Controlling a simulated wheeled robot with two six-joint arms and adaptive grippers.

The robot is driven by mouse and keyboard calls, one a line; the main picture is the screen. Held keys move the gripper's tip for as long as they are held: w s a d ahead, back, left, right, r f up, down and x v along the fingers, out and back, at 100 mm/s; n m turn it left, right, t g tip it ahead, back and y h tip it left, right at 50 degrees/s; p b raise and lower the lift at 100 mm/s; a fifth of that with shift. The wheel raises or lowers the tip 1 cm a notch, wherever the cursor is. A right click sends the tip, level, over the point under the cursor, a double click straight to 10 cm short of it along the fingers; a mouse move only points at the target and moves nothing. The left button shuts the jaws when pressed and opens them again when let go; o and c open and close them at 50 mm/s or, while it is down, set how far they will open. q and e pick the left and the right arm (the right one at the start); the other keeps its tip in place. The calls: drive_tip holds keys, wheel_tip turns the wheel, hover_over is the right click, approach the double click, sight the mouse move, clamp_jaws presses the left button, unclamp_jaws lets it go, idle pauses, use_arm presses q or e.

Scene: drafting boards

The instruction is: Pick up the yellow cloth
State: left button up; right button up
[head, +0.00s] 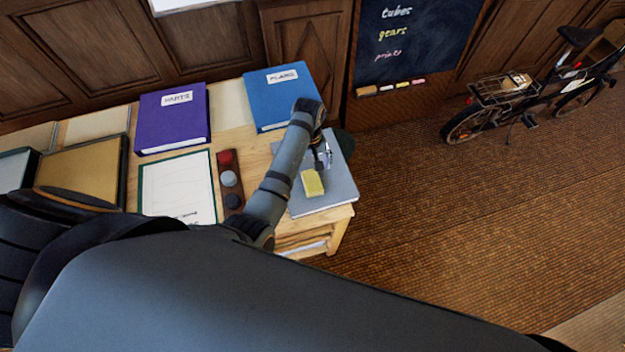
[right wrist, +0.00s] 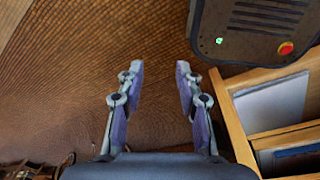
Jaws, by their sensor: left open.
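The yellow cloth (head: 313,183) lies as a small folded block on the grey laptop-like slab (head: 340,196) at the right end of the wooden desk. My left gripper (head: 323,158) is open above the slab, just beyond the cloth in the head view. A small gap shows between its fingers and the cloth, and nothing shows in its jaws. My right gripper (right wrist: 159,76) is open and empty in the right wrist view, with the brown floor behind it. The cloth is not in that view.
On the desk (head: 234,92) are a purple binder (head: 172,125), a blue binder (head: 270,92), a framed sheet (head: 178,188) and a dark strip with round knobs (head: 229,180). Open shelves (right wrist: 272,125) stand right of my right gripper. A bicycle (head: 520,95) stands on open floor.

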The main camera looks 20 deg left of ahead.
sight(312, 181)
use_arm(q)
drive_tip(key=shift+w+f, duration=0.2)
drive_tip(key=shift+f, duration=0.75)
drive_tip(key=shift+s+f+p, duration=0.1)
drive_tip(key=shift+f+p, duration=0.2)
drive_tip(key=shift+f, duration=0.1)
drive_tip(key=f, duration=0.3)
drive_tip(key=shift+s+d+p, duration=0.2)
drive_tip(key=shift+s+p, duration=0.15)
drive_tip(key=shift+s, duration=0.05)
drive_tip(key=shift+f, duration=0.6)
drive_tip(key=c, duration=1.1)
use_arm(e)
drive_tip(key=w+r, duration=0.1)
drive_tip(key=w, duration=0.1)
drive_tip(key=shift+w+a+r, duration=0.1)
drive_tip(key=shift+w+r, duration=0.25)
